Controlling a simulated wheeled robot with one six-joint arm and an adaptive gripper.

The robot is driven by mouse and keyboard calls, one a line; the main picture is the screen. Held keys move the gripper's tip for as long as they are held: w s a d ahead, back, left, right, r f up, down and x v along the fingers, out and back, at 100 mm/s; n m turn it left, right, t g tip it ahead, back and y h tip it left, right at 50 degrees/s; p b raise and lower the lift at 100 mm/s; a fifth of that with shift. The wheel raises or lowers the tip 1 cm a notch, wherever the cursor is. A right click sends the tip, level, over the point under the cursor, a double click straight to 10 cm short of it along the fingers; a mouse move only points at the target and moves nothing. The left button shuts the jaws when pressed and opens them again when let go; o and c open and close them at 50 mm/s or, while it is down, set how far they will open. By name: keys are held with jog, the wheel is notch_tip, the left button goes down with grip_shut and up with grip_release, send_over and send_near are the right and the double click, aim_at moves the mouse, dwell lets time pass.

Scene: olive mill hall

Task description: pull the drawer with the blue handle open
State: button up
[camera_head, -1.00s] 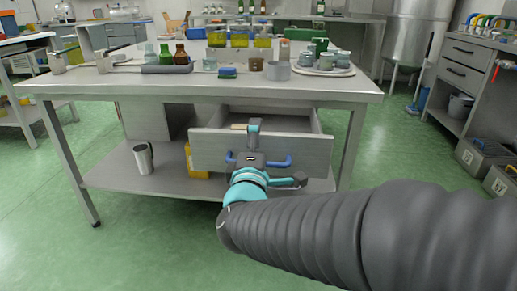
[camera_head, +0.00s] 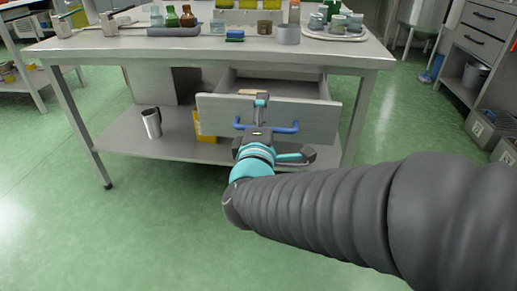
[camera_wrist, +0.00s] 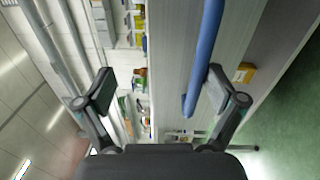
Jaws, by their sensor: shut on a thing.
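The drawer (camera_head: 315,119) under the steel table stands pulled out, and its open inside shows behind the grey front. Its blue handle (camera_head: 284,130) is a horizontal bar on that front. In the wrist view the blue handle (camera_wrist: 204,50) runs between the two fingers, close to the right one. The fingers stand apart there, and the contact itself is not clear. My gripper hides the middle of the handle in the head view.
The steel table (camera_head: 350,57) carries bottles, a tray with jars (camera_head: 335,34) and a grey cup (camera_head: 288,35). A metal mug (camera_head: 151,123) and a yellow thing (camera_head: 203,128) are on the lower shelf. Grey crates (camera_head: 485,128) stand at right. The green floor in front is clear.

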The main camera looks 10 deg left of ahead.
jog(key=shift+s+a+r, duration=0.2)
jog(key=shift+s+r, duration=0.6)
jog(key=shift+r, duration=0.05)
jog(key=shift+c, duration=0.9)
jog(key=shift+s+f, duration=0.2)
jog(key=shift+s, duration=0.05)
jog(key=c, duration=0.3)
jog(key=shift+s+f+b, duration=0.5)
jog(key=shift+s+b, duration=0.1)
jog(key=shift+s, duration=1.25)
jog(key=shift+s+f+b, duration=0.5)
jog(key=shift+s+b, duration=0.1)
jog(key=shift+s, duration=1.3)
jog(key=shift+s+f+b, duration=0.5)
jog(key=shift+s+b, duration=0.1)
jog(key=shift+s, duration=1.25)
jog(key=shift+c, duration=0.2)
